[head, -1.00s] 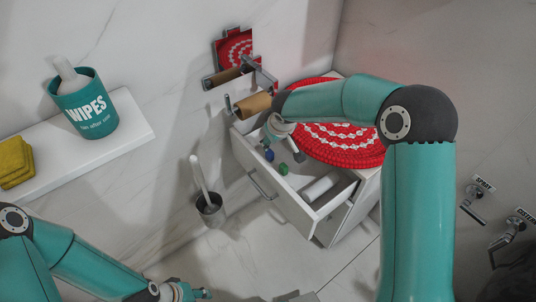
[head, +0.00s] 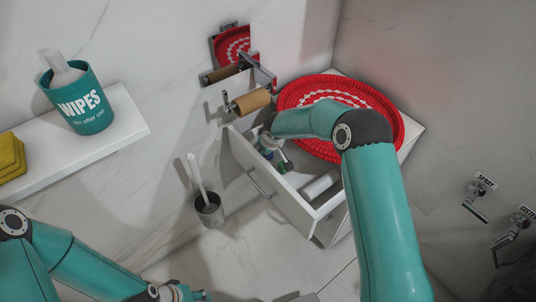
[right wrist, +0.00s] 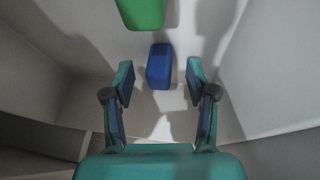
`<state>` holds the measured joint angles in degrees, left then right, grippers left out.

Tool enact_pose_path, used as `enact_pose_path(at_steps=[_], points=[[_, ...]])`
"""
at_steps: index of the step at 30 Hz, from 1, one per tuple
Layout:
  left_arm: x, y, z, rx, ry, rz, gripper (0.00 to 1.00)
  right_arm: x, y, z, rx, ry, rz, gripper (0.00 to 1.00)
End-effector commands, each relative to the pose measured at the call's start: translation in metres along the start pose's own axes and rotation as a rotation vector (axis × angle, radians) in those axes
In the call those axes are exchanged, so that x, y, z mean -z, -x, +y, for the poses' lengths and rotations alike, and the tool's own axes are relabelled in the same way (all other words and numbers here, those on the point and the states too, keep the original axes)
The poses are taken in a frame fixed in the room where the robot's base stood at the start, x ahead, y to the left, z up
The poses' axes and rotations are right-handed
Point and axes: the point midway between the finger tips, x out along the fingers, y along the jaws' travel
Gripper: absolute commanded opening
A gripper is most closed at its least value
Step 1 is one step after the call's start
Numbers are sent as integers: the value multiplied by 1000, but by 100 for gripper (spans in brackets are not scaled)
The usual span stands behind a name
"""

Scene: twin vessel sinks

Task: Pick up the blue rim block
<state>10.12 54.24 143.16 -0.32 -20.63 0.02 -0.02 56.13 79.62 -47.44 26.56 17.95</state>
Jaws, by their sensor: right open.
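The blue rim block (right wrist: 159,66) lies on the floor of the open white drawer (head: 285,203). In the right wrist view it sits just beyond and between the fingers of my right gripper (right wrist: 160,81). The fingers are apart with nothing held. In the head view my right gripper reaches down into the drawer, and my arm partly hides the block. My left gripper (head: 185,293) is at the bottom edge of the head view, away from the drawer; its fingers are too small and cut off to read.
A green block (right wrist: 142,13) lies close beyond the blue one. A white roll (head: 320,186) lies in the drawer's near end. A red patterned tray (head: 392,110) sits on the cabinet top. A paper roll holder (head: 252,101) and a toilet brush (head: 208,208) are left of the drawer.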

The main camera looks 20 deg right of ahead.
Motion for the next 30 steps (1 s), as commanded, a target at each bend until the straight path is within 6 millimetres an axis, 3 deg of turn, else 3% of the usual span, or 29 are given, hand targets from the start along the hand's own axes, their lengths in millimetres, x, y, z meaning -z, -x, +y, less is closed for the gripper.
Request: enact_pose_path(at_steps=[7, 15, 18, 30], points=[[0, 0, 0, 0, 0, 0, 40, 0, -1, 0, 0, 0, 1, 57], [0, 0, 0, 0, 0, 0, 40, 0, -1, 0, 0, 0, 1, 12], [0, 0, 0, 0, 0, 0, 40, 0, -1, 0, 0, 0, 1, 0], [0, 2, 1, 0, 0, 0, 40, 2, 4, 1, -1, 0, 1, 0]])
